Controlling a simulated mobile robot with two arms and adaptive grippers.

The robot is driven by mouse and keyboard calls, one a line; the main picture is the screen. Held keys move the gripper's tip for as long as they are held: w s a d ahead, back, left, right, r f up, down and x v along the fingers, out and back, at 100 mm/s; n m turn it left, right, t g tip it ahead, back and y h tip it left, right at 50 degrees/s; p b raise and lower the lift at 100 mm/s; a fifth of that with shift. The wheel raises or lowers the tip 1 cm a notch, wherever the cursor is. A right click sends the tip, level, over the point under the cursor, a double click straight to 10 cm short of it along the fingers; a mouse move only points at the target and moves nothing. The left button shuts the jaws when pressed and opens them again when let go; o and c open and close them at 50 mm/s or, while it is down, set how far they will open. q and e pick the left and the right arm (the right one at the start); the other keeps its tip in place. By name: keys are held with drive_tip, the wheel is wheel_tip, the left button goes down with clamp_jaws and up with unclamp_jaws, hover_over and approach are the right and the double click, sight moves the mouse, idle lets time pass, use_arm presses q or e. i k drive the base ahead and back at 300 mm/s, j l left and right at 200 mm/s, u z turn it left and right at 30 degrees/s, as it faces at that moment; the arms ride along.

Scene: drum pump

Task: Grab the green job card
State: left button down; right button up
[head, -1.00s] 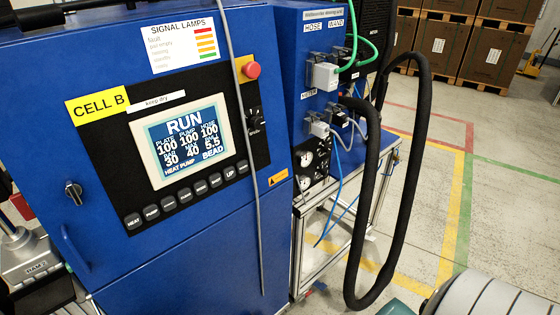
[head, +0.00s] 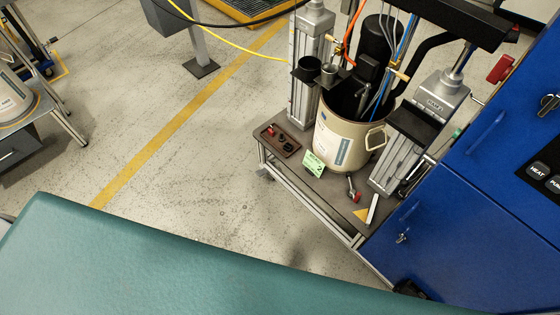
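The green job card (head: 313,165) shows in the head view, right of centre. It is small, with dark print and what looks like a "2" on it. It leans or lies at the front left foot of a beige drum (head: 343,140), on the platform of the pump stand (head: 325,195). I cannot tell whether it touches the drum. Neither of my grippers is in view.
A brown tray (head: 277,141) with small dark parts sits left of the card. The blue cabinet (head: 470,220) stands at right. The floor left of the stand is clear.

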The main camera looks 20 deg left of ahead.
sight(314, 166)
drive_tip(key=j+z, duration=0.1)
drive_tip(key=z, duration=0.65)
drive_tip(key=i+j+z, duration=0.1)
drive_tip(key=j+z, duration=0.3)
drive_tip(key=j, duration=0.15)
drive_tip(key=j+z, duration=0.8)
drive_tip(key=j, duration=0.7)
drive_tip(key=k+j+z, duration=0.1)
drive_tip(key=j, duration=0.3)
drive_tip(key=k+j, duration=0.15)
drive_tip(key=j, duration=0.7)
drive_tip(key=k+j+z, duration=0.1)
drive_tip(key=j, duration=0.3)
drive_tip(key=k+j, duration=0.15)
drive_tip(key=j, duration=0.25)
drive_tip(key=z, duration=0.05)
